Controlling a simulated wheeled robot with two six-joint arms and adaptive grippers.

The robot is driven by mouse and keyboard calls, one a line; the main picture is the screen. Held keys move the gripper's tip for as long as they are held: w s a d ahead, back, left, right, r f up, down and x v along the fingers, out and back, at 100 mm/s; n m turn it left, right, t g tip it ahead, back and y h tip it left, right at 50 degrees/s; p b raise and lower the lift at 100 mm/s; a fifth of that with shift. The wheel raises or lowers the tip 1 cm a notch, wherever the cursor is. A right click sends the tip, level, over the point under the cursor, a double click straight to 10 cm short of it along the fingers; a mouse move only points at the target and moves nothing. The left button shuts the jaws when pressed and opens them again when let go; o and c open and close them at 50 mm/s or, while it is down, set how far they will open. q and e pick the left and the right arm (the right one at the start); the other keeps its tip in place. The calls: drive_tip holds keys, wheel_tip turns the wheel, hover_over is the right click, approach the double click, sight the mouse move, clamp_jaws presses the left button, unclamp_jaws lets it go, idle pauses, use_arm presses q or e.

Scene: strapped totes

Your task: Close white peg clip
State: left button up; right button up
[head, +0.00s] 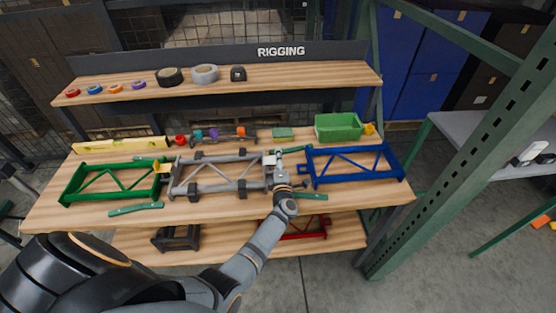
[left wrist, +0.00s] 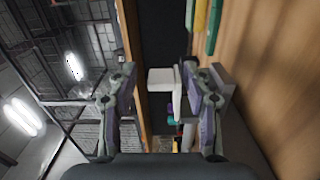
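A small white clip (left wrist: 161,79) shows in the left wrist view between my left gripper's fingers, nearer the right-hand finger. Whether it touches that finger I cannot tell. In the head view a pale piece (head: 269,160) sits at the right end of the grey truss frame (head: 225,158), beside the blue truss frame (head: 350,174); my gripper partly hides this joint. My left gripper (head: 281,174) is over this joint. In the left wrist view its fingers (left wrist: 159,72) stand apart with a clear gap. My right gripper is not in view.
A green truss frame (head: 82,185) lies at the bench's left. A green bin (head: 338,126), a yellow level (head: 120,145) and small coloured parts stand along the back. A shelf (head: 290,75) with tape rolls (head: 205,74) runs above. A green rack post (head: 470,130) rises at the right.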

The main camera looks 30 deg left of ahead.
use_arm(q)
wheel_tip(320, 180, up, 10)
drive_tip(key=shift+f, duration=0.1)
idle(0.4)
